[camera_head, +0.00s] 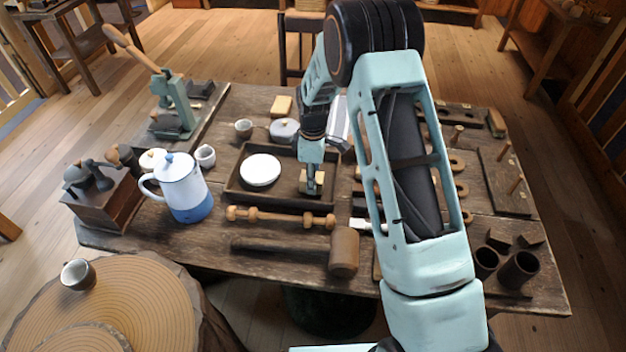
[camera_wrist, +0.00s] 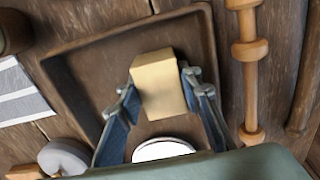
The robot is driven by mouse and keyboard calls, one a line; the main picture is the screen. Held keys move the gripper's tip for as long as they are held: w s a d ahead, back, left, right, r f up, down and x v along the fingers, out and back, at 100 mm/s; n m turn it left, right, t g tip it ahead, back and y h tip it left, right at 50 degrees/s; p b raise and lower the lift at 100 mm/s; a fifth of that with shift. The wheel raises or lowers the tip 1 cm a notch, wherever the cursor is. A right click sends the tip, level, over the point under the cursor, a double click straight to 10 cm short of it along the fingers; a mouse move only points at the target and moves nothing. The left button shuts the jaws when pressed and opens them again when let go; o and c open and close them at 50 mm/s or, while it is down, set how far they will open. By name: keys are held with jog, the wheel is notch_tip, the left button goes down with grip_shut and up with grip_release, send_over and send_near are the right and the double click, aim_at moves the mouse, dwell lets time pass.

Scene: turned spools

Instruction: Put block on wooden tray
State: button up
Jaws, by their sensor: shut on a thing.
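A pale wooden block (camera_head: 309,188) is between the fingers of my gripper (camera_head: 312,176). It also shows in the wrist view (camera_wrist: 158,88), with a finger on each side. The dark wooden tray (camera_head: 275,202) lies on the workbench. The block is over the right part of the tray floor, inside its rim. I cannot tell whether it touches the floor. A white round dish (camera_head: 260,170) sits in the tray's left part; my gripper partly hides it in the wrist view (camera_wrist: 163,149).
A turned wooden spindle (camera_head: 281,217) and a mallet (camera_head: 343,251) lie in front of the tray. A blue and white jug (camera_head: 184,187) stands to its left. A grey lidded pot (camera_head: 284,130) and a yellowish block (camera_head: 282,105) are behind it.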

jog(key=shift+f, duration=0.3)
jog(key=shift+f, duration=0.1)
jog(key=o, duration=1.2)
notch_tip(320, 180, up, 12)
jog(key=shift+r, duration=0.1)
